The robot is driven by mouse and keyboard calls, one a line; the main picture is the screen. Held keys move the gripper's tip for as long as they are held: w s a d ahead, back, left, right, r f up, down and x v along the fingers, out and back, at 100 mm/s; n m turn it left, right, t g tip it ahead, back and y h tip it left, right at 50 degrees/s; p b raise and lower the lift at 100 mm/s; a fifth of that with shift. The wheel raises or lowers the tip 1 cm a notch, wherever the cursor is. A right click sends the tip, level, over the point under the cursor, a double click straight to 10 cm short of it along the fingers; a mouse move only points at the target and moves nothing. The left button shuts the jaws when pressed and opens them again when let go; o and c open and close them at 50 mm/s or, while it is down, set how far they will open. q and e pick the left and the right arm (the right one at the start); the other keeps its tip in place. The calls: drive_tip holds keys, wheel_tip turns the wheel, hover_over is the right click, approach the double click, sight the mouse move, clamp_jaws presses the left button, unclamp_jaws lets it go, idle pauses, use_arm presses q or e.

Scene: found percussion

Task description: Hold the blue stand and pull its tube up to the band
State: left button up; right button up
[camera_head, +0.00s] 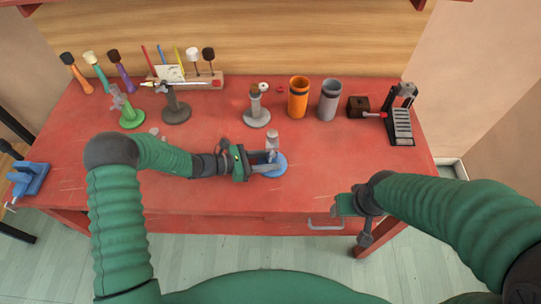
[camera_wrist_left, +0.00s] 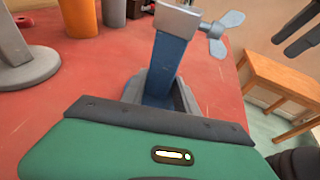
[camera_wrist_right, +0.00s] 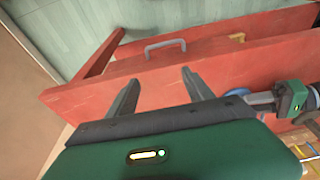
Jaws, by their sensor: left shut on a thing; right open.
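The blue stand (camera_head: 281,168) stands upright near the table's front edge, with a round blue base. In the left wrist view its blue post (camera_wrist_left: 166,62) rises to a grey collar (camera_wrist_left: 178,19) with a wing screw (camera_wrist_left: 222,34). A pale tube (camera_head: 272,138) shows above the collar in the head view; I cannot make out a band on it. My left gripper (camera_head: 268,167) is shut on the stand's post from the left, low down. My right gripper (camera_head: 342,206) is open and empty, right of the stand near the front edge. Its two separated fingers show in its wrist view (camera_wrist_right: 160,92).
Behind the stand are a grey stand (camera_head: 257,117), an orange cup (camera_head: 298,98) and a grey cup (camera_head: 329,100). Green (camera_head: 131,116) and dark (camera_head: 176,108) stands are at left. A black device (camera_head: 401,118) is at right. Tabletop right of the blue stand is clear.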

sight(272, 148)
drive_tip(key=shift+c, duration=0.4)
drive_tip(key=shift+c, duration=0.8)
drive_tip(key=w+a+f+m+g+y, duration=0.1)
drive_tip(key=w+a+m+y, duration=0.1)
drive_tip(key=a+m, duration=0.1)
drive_tip(key=w+a+m+g+y, duration=0.2)
drive_tip(key=w+a+m, duration=0.1)
drive_tip(key=m, duration=0.1)
drive_tip(key=w+a+f+m+g+y, duration=0.1)
drive_tip(key=w+a+m+y, duration=0.2)
drive_tip(key=shift+w+f+m+g, duration=0.1)
drive_tip(key=shift+f+m+g, duration=0.25)
drive_tip(key=shift+m+g, duration=0.05)
drive_tip(key=w+a+r+m+t+y, duration=0.2)
drive_tip(key=w+r+m+y, duration=0.5)
drive_tip(key=w+y, duration=0.5)
drive_tip(key=a+h, duration=0.1)
drive_tip(key=a, duration=1)
drive_tip(key=shift+w+a, duration=0.35)
drive_tip(key=shift+w, duration=0.05)
